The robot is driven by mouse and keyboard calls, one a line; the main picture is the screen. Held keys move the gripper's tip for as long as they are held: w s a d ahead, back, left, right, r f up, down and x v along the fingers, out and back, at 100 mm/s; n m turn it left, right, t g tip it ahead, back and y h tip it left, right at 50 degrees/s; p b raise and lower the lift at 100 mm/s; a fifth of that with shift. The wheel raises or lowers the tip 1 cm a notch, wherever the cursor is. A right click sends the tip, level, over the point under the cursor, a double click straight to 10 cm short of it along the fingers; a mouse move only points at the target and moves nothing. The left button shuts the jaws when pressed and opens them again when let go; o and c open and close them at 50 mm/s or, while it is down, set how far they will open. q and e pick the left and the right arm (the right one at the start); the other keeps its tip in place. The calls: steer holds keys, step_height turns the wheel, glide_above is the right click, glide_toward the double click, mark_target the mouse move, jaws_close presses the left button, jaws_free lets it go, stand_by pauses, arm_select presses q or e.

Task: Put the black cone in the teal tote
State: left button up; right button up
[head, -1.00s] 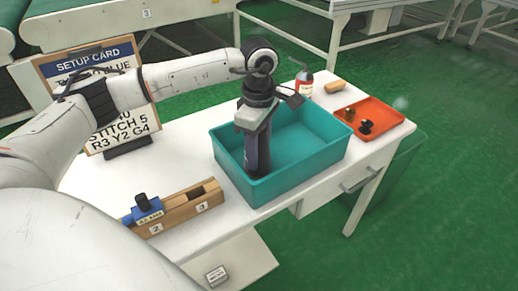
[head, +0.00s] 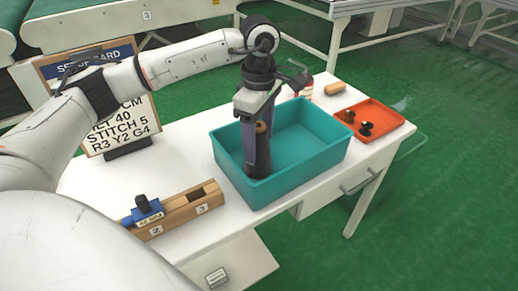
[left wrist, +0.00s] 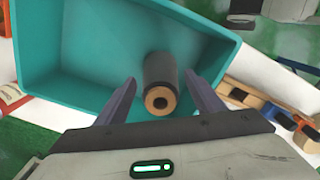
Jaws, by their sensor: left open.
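The black cone (left wrist: 162,72) is inside the teal tote (left wrist: 95,25), its tan, holed top facing the camera in the left wrist view. It seems to stand upright by the tote's near left wall. My left gripper (head: 257,160) points down into the tote (head: 312,165) in the head view. Its fingers are open, one on each side of the cone, with gaps visible in the left wrist view. In the head view the fingers hide much of the cone, with its tan top showing between them. My right gripper is not in view.
An orange tray (head: 387,112) with small dark pieces sits right of the tote. A wooden block (head: 336,89) and a partly hidden bottle (head: 306,89) are behind it. A wooden rack (head: 180,211) with a blue item stands front left, and a setup card (head: 120,125) back left.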

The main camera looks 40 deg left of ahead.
arm_select(q)
step_height(320, 180, up, 8)
stand_by(0.5)
